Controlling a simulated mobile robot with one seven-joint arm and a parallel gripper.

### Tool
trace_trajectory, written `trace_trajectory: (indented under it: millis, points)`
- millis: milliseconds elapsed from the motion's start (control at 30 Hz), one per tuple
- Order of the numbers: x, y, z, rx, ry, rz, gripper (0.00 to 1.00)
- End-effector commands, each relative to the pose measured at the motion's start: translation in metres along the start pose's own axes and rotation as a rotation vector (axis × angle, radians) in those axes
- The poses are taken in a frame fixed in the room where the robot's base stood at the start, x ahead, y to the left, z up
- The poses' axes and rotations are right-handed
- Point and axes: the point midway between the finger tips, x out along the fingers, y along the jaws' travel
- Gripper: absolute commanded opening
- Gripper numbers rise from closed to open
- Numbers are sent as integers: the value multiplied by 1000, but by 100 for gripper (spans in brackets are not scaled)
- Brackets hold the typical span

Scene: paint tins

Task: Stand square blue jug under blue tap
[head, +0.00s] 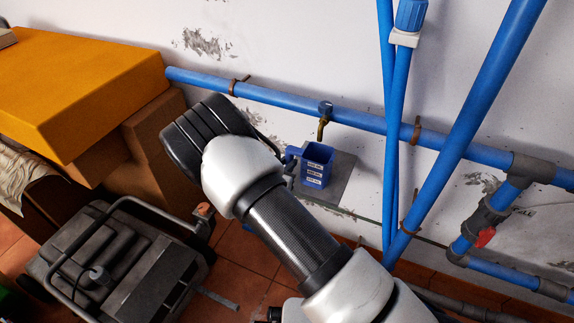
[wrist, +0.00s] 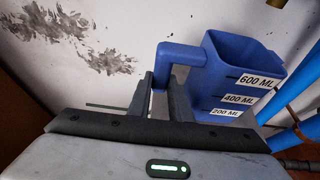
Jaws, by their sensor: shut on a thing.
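The square blue jug (head: 317,160) with white volume labels is near the wall, upright or nearly so. In the wrist view the jug (wrist: 230,75) is close, its mouth open at the top and its handle to the left. My gripper (wrist: 160,88) is shut on that handle; in the head view my arm mostly hides it. The tap (head: 323,122), with a brass spout and bluish-grey top, hangs from the blue wall pipe just above the jug. A brass bit of it shows at the wrist view's top edge (wrist: 278,3).
A grey plate (head: 343,186) lies beneath or behind the jug; I cannot tell if they touch. Blue pipes (head: 463,130) cross the wall on the right. A yellow box (head: 80,85) on brown cartons and a grey wheeled machine (head: 105,255) stand left.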

Motion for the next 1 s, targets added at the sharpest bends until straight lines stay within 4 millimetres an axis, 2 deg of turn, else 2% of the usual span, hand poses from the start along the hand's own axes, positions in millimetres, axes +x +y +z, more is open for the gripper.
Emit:
trace_trajectory:
  millis: [233,267,367,733,867,1000]
  points:
    - [1,0,-2,1,-2,0,0]
    - [1,0,-3,1,-1,0,20]
    - [1,0,-2,1,-1,0,37]
    - [-2,0,4,1,-1,0,37]
    - [-19,1,4,2,-1,2,37]
    - [-50,2,4,1,0,3,37]
